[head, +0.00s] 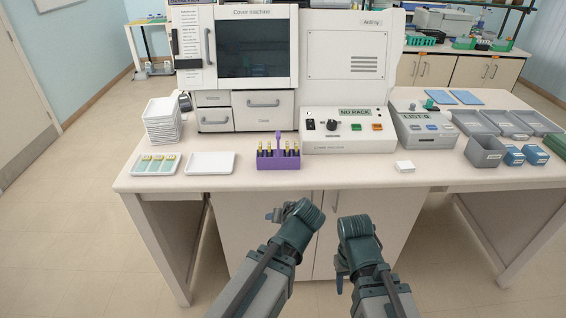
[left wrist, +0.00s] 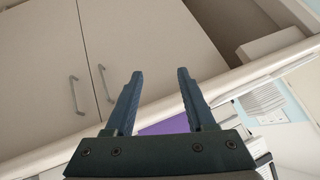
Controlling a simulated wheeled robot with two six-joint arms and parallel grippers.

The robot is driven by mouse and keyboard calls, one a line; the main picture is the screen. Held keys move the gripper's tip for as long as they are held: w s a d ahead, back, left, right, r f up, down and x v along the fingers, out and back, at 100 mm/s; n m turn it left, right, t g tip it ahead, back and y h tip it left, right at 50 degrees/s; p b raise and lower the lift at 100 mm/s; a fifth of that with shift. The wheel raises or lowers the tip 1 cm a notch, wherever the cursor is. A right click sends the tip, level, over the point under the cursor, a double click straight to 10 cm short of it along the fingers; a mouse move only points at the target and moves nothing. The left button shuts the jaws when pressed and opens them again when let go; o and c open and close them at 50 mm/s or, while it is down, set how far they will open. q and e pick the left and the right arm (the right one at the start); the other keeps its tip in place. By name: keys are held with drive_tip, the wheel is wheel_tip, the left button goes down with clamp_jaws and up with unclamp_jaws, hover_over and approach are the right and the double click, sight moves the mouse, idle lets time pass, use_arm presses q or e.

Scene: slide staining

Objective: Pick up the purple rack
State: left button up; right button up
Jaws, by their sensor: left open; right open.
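The purple rack (head: 278,162) stands upright near the front edge of the white bench, with a purple post in its middle and several yellowish-topped slides in it. In the left wrist view a purple patch of the rack (left wrist: 168,126) shows between and behind my fingers. My left gripper (head: 275,214) is below and in front of the bench edge, apart from the rack. Its two fingers (left wrist: 160,76) are spread and empty in the left wrist view. My right gripper (head: 341,277) is lower and to the right, also in front of the bench, open; its fingertips are mostly hidden.
A small white block (head: 404,167) and grey bins (head: 485,154) are to the right. The bench edge lies between my grippers and the rack.

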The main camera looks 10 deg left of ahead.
use_arm(q)
drive_tip(key=w+a+r+n+t+y, duration=0.2)
drive_tip(key=w+a+r+t, duration=0.25)
drive_tip(key=w+r, duration=0.3)
drive_tip(key=m+t+h+b, duration=0.1)
drive_tip(key=t+h, duration=0.2)
drive_tip(key=t, duration=0.4)
approach(278, 131)
drive_tip(key=shift+g, duration=0.25)
drive_tip(key=x, duration=1.2)
drive_tip(key=shift+s, duration=0.1)
drive_tip(key=shift+d, duration=0.1)
clamp_jaws()
